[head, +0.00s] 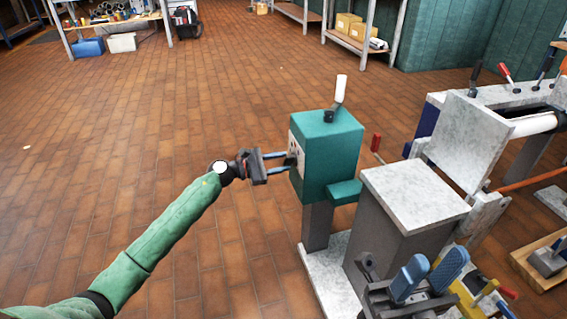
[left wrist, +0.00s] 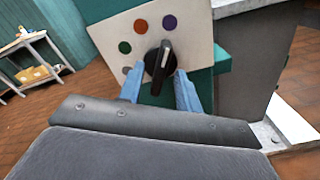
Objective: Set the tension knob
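The tension knob (left wrist: 158,66) is black with a pointed grip, on a pale panel (left wrist: 191,45) of the teal machine box (head: 330,158). Its pointer faces up and slightly right, toward the purple dot (left wrist: 169,22). Red (left wrist: 140,26), green (left wrist: 125,47) and greyish (left wrist: 127,70) dots lie to its left. My left gripper (head: 286,161) is at the panel, its blue fingers on either side of the knob in the left wrist view (left wrist: 159,82). They look apart from it; contact is hard to judge. My right gripper (head: 428,275) is open and empty at the lower right.
A white-handled lever (head: 340,90) stands on the teal box. A grey block with a marble top (head: 414,195) is beside it, with a red-handled lever (head: 376,143) behind. More machinery fills the right side. The tiled floor on the left is clear; shelves stand at the back.

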